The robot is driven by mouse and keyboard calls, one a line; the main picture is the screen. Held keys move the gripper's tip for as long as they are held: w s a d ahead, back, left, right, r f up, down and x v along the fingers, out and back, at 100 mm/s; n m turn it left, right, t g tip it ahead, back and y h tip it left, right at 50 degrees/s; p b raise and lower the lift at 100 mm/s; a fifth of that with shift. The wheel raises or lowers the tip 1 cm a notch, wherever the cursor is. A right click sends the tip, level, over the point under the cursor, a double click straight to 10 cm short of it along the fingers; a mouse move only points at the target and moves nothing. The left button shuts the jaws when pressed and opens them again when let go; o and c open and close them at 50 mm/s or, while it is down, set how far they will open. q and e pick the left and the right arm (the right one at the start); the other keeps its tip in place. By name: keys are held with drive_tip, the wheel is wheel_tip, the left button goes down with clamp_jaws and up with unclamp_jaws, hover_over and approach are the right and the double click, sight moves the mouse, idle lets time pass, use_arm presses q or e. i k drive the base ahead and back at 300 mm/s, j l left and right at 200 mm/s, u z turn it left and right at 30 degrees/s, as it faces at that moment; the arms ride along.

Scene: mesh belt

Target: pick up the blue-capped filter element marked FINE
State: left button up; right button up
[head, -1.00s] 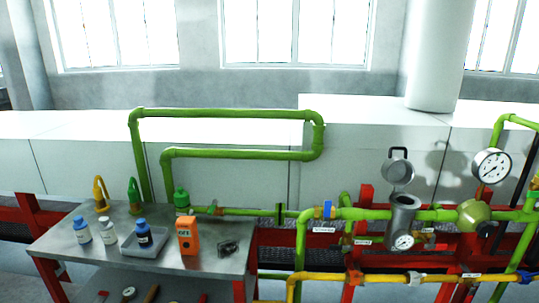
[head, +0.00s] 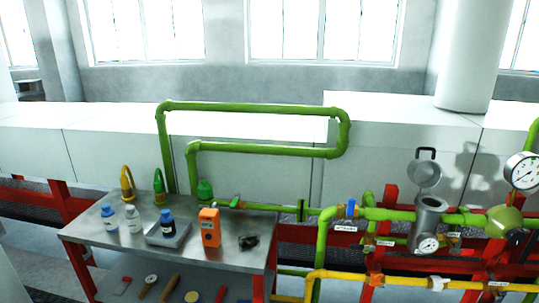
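A white bottle-like element with a blue cap (head: 109,218) stands upright near the left front of the grey metal table (head: 97,238). A white one with a pale cap (head: 132,220) stands just right of it. A dark-blue element with a blue cap (head: 168,226) stands upright on a grey tray (head: 183,236). Labels show on their bodies, but the print is too small to read, so I cannot tell which is marked FINE. Neither of my grippers is in view.
An orange handheld device (head: 210,228) and a small dark object (head: 248,242) sit right of the tray. Yellow (head: 127,184) and green (head: 159,187) hooked shapes stand at the table's back. Several tools lie on the lower shelf. Green pipes (head: 255,110) rise behind; a strainer housing (head: 428,216) has its lid open.

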sight(110, 221)
drive_tip(key=j+z, duration=0.15)
drive_tip(key=j, duration=2.4)
